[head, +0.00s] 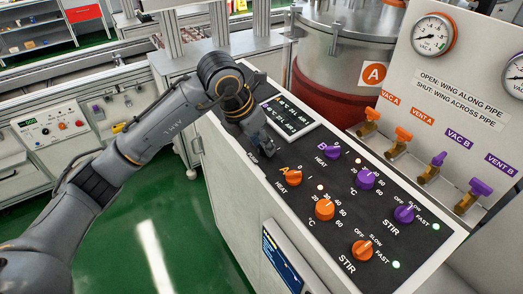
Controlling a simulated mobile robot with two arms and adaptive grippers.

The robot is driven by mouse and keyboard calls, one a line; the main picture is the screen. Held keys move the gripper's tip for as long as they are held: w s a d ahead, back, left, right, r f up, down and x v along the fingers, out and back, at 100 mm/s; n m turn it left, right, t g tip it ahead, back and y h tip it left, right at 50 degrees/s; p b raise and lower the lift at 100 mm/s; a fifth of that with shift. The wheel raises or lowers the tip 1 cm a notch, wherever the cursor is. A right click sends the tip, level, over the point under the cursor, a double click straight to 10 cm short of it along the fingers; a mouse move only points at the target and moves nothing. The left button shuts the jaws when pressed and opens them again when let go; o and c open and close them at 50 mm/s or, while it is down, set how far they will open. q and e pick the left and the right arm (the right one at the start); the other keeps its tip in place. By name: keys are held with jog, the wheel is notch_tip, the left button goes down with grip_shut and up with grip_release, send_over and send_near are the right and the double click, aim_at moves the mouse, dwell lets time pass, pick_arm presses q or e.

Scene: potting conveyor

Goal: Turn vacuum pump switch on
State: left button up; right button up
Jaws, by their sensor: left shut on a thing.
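The dark, sloping control panel (300,157) runs across the middle of the head view. My left gripper (263,149) is down on its left part, beside the white PUMP label (253,157). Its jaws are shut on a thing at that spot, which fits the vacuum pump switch. The gripper hides the switch, so I cannot tell its position. My right gripper is not in view.
Close right of my gripper are the orange A heat knob (293,177) and purple B heat knob (332,152). A small display (290,117) lies just behind. Orange (397,141) and purple (434,165) valve handles stand at right, near the steel vessel (335,62).

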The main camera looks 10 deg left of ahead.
pick_arm(q)
jog(key=m+b, duration=0.3)
jog(key=shift+w+a+f+m+g+h+b, duration=0.1)
jog(key=shift+w+f+m+g+h+b, duration=0.1)
jog(key=shift+m+g+h+b, duration=0.1)
jog(key=shift+r+m+g+b, duration=0.1)
jog(key=shift+m+g+b, duration=0.2)
jog(key=shift+m+b, duration=0.7)
jog(key=shift+r+m, duration=0.1)
jog(key=shift+m, duration=1)
jog(key=shift+g+b, duration=0.3)
jog(key=shift+b, duration=0.05)
jog(key=o, duration=1.1)
jog(key=shift+o, duration=0.2)
jog(key=shift+r, duration=0.15)
jog(key=v, duration=1.1)
jog(key=shift+s+a+r, duration=0.15)
jog(key=shift+a+r, duration=0.1)
jog(key=shift+a, duration=0.15)
